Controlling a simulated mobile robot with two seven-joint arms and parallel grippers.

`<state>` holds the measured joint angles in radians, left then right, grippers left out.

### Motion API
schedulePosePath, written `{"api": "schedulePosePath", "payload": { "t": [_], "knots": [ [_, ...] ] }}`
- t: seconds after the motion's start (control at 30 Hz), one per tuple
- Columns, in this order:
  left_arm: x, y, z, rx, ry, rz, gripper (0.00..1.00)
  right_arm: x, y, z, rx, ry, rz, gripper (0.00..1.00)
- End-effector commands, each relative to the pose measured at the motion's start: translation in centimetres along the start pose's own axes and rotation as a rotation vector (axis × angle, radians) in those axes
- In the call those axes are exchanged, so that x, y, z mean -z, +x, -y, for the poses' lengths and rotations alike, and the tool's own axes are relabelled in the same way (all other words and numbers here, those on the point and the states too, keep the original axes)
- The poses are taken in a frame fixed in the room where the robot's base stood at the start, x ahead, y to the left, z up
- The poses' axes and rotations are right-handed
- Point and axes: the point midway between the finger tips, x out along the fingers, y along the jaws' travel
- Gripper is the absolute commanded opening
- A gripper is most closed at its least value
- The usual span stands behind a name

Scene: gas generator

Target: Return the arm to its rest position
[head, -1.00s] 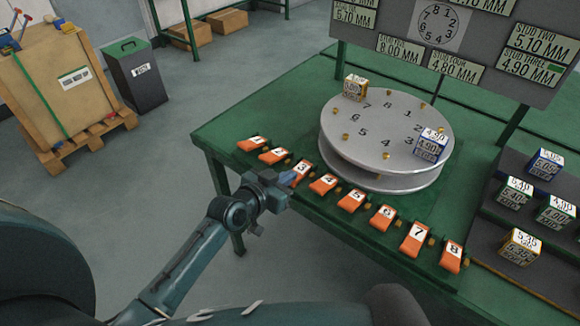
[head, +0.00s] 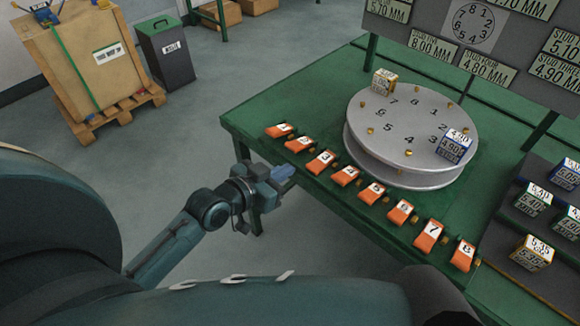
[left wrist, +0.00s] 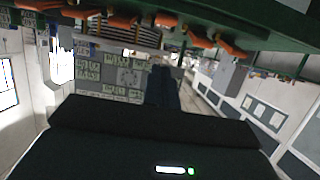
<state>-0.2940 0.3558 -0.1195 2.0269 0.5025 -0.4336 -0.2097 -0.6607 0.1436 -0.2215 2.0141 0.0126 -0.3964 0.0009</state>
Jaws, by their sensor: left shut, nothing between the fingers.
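My left arm reaches in from the left in the head view. Its gripper (head: 283,173) is shut and empty, just off the front left edge of the green table (head: 240,122). It is apart from the row of orange numbered tags (head: 346,176) along that edge. In the left wrist view the shut fingers (left wrist: 162,88) point away from the camera, and the orange tags (left wrist: 122,20) and table edge (left wrist: 270,38) show at the top. My right gripper is not in view.
A grey round flange (head: 405,125) with numbers stands on the table, with a gold-edged block (head: 384,82) and a blue block (head: 454,147) on it. More blocks sit on a dark stepped rack (head: 500,240). A bin (head: 165,55) and a crate (head: 85,60) stand at the back left. The floor between is clear.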

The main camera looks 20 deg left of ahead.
Motion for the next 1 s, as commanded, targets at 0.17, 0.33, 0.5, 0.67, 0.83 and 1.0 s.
{"api": "schedulePosePath", "payload": {
  "t": [0.17, 0.33, 0.5, 0.67, 0.83, 1.0],
  "knots": [
    [0.1, 0.0, 0.0, 0.000, 0.000, -0.001, 0.00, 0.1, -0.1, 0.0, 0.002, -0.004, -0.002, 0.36],
    [0.0, 0.0, 0.0, 0.000, 0.000, -0.001, 0.00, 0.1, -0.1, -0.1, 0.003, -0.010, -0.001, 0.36],
    [-0.3, -0.1, -0.2, 0.001, -0.002, 0.006, 0.00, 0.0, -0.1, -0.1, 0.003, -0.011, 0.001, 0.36],
    [-5.4, -1.7, -3.0, 0.015, -0.031, 0.098, 0.00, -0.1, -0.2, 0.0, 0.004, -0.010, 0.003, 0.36],
    [-12.0, -5.1, -7.4, 0.042, -0.061, 0.231, 0.00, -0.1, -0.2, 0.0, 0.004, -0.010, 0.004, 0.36],
    [-14.9, -7.3, -9.8, 0.056, -0.070, 0.297, 0.00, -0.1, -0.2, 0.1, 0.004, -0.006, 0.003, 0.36]
  ]
}}
